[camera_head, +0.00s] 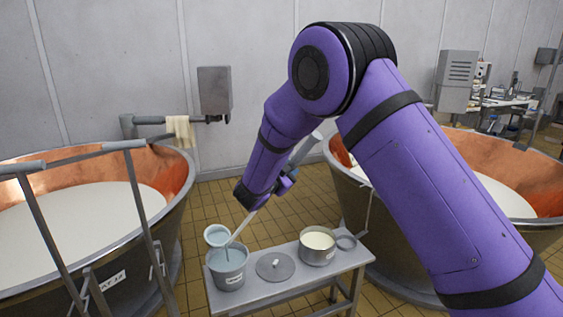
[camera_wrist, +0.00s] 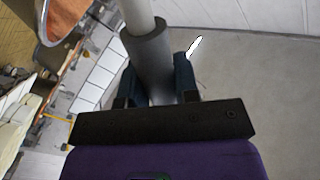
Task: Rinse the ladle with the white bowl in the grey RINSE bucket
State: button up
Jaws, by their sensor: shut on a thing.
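The ladle's white bowl (camera_head: 217,235) shows at the back rim of the grey bucket (camera_head: 229,275), tilted, overlapping it in the picture. I cannot tell whether it touches the rim or hangs above it. The bucket stands at the left end of the bench, with a label on its front and pale bluish liquid inside. The ladle's pale handle (camera_head: 246,223) slants up to the right to my gripper (camera_head: 285,186). In the wrist view my gripper (camera_wrist: 158,88) is shut on the handle's grey grip (camera_wrist: 150,52); the bowl is out of that view.
A grey bench (camera_head: 293,287) carries a round lid (camera_head: 275,266) and a pot of cream-coloured liquid (camera_head: 318,246) right of the bucket. Copper vats of white liquid stand at left (camera_head: 75,222) and right (camera_head: 500,188). Railings (camera_head: 50,225) cross the left front.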

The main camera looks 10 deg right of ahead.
jog(key=s+d+f+m, duration=0.3)
jog(key=s+d+f, duration=0.15)
jog(key=f, duration=0.35)
jog(key=s+d+f+m, duration=0.25)
jog(key=d+f, duration=0.25)
jog(key=f, duration=0.4)
jog(key=s+d+f+m, duration=0.2)
jog(key=s+d+f, duration=0.3)
jog(key=f, duration=0.3)
notch_tip(320, 180, down, 29)
jog(key=w+a+m, duration=0.1)
jog(key=m, duration=0.6)
jog(key=shift+a+m, duration=0.25)
jog(key=shift+m, duration=0.1)
dwell(0.4)
jog(key=shift+w, duration=0.1)
dwell(0.7)
